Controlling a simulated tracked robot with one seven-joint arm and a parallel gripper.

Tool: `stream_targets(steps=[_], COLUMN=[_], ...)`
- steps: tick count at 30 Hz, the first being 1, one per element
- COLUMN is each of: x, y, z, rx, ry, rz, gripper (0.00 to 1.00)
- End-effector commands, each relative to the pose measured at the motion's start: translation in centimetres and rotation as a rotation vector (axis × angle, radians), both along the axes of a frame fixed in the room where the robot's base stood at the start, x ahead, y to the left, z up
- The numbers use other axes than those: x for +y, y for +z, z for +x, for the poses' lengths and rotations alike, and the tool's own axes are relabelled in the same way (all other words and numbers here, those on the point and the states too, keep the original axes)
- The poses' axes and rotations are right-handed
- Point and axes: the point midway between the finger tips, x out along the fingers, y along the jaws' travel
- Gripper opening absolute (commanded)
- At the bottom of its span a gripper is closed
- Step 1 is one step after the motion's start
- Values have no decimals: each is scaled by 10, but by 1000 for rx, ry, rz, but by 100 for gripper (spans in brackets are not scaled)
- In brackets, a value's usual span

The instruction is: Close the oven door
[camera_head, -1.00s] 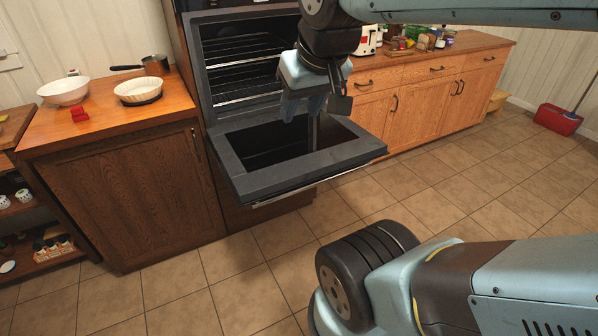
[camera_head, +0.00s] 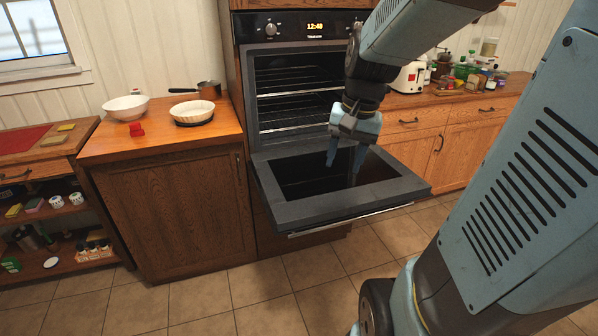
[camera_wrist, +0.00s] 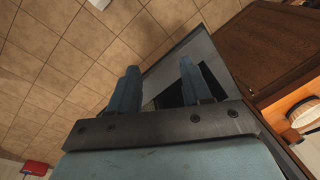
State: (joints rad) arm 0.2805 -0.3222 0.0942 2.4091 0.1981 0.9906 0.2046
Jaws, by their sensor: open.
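The oven (camera_head: 292,60) stands built in between wooden cabinets, its cavity with wire racks in plain view. Its door (camera_head: 290,212) is folded down, lying roughly level, with a dark glass panel and a bar handle (camera_head: 335,222) along the front edge. My gripper (camera_head: 345,168) is over the door in the head view, fingers apart and pointing down, with nothing between them. In the wrist view the door (camera_wrist: 190,50) shows partly behind the two blue fingers (camera_wrist: 158,82). I cannot tell whether the fingertips touch the door.
A wooden cabinet left of the oven carries a white bowl (camera_head: 126,107), a white dish (camera_head: 192,111), a pan (camera_head: 208,90) and a red item (camera_head: 136,129). On the right counter are a toaster (camera_head: 408,78) and jars. The tiled floor (camera_head: 210,300) before the oven is clear.

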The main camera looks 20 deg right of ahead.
Motion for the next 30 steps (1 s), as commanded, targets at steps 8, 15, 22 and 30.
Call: stream_targets(steps=[8, 15, 22, 30], x=[-24, -45, -66, -91], y=[-49, -93, -136, -188], z=[30, 49, 62, 71], rx=[205, 374, 533, 721], ry=[-247, -458, -658, -884], rz=[153, 297, 448, 644], gripper=[48, 48, 48, 48])
